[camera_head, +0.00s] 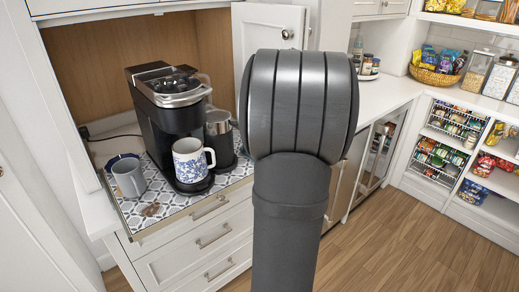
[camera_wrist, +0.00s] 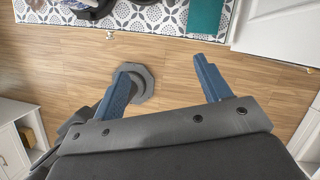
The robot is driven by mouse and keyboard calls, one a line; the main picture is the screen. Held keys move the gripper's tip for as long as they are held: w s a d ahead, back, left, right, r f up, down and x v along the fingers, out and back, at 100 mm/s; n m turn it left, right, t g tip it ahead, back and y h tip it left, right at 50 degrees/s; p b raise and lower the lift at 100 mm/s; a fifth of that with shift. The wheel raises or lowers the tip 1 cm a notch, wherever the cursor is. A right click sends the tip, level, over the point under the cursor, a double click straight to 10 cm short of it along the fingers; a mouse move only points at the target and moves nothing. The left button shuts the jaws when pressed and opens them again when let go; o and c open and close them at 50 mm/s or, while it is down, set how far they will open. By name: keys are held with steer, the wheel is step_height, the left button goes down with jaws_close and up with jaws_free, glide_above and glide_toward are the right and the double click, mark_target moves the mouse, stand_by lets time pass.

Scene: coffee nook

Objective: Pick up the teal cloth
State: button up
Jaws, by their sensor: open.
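The teal cloth (camera_wrist: 205,17) shows at the top of the wrist view, flat on the patterned counter mat (camera_wrist: 165,20). It runs out of the top of that picture. In the head view I cannot see the cloth; my arm blocks part of the counter. My gripper (camera_wrist: 163,68) shows in the wrist view with its two blue fingers spread apart and nothing between them. The cloth lies beyond the fingertips, above the right finger in the picture, apart from it. The gripper is hidden in the head view.
A black coffee machine (camera_head: 170,118) stands on the mat with a blue-patterned white mug (camera_head: 190,160) at its front. A grey-blue mug (camera_head: 128,178) is to its left. A white cabinet door (camera_wrist: 275,28) is close right of the cloth. Open wooden floor (camera_wrist: 60,65) lies below the fingers.

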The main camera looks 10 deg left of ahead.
steer(key=w+d+m+t, duration=0.1)
steer(key=w+m, duration=0.3)
steer(key=w, duration=0.4)
steer(key=shift+t+h, duration=0.3)
steer(key=x, duration=1.1)
steer(key=shift+s+x, duration=0.2)
steer(key=shift+x, duration=2.65)
steer(key=shift+d+f, duration=0.1)
steer(key=c, duration=0.7)
steer(key=shift+c, duration=0.2)
step_height(320, 180, up, 18)
